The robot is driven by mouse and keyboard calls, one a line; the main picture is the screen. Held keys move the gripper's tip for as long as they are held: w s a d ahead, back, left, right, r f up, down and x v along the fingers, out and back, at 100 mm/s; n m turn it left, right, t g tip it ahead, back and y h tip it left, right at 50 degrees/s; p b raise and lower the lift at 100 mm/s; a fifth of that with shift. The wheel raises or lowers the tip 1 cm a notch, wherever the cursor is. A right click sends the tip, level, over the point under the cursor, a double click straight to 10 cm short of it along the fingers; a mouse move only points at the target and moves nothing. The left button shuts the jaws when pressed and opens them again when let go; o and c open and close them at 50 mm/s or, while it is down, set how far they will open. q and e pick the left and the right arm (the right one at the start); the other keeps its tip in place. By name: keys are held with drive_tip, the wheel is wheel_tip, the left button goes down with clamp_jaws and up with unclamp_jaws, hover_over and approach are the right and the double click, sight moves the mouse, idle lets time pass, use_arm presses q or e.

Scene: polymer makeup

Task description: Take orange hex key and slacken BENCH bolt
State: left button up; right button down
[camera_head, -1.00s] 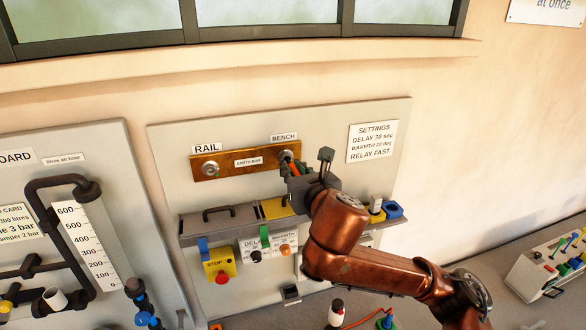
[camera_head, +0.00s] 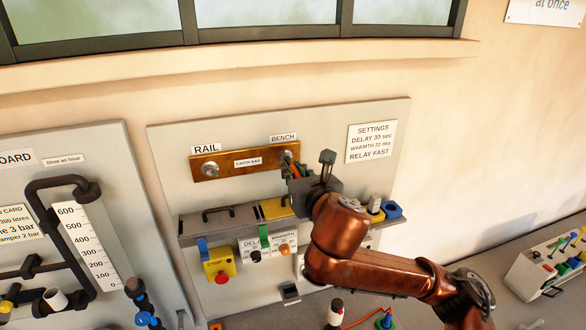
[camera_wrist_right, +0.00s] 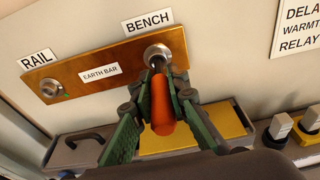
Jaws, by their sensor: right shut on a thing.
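The orange hex key (camera_wrist_right: 161,104) is held between the green fingers of my right gripper (camera_wrist_right: 160,98), which is shut on its handle. The key's dark shaft points at the BENCH bolt (camera_wrist_right: 157,54) and meets it in the wrist view; how deep it sits I cannot tell. In the head view my right gripper (camera_head: 296,172) is just below the BENCH label (camera_head: 283,138), hiding most of the key and part of the bolt. The bolt sits at the right end of the copper earth bar (camera_head: 226,166). My left gripper is not in view.
The RAIL bolt (camera_head: 210,170) is at the bar's left end. Below is a grey ledge with a black handle (camera_head: 218,213) and a yellow panel (camera_head: 276,208). A yellow stop box (camera_head: 219,265) hangs lower. A settings card (camera_head: 371,141) is at right.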

sight(297, 173)
drive_tip(key=shift+s, duration=0.3)
idle(0.4)
drive_tip(key=shift+f+v, duration=0.1)
drive_tip(key=shift+v, duration=0.55)
drive_tip(key=shift+f+v, duration=0.15)
drive_tip(key=shift+v, duration=0.45)
drive_tip(key=shift+d+f, duration=0.1)
drive_tip(key=shift+d, duration=0.1)
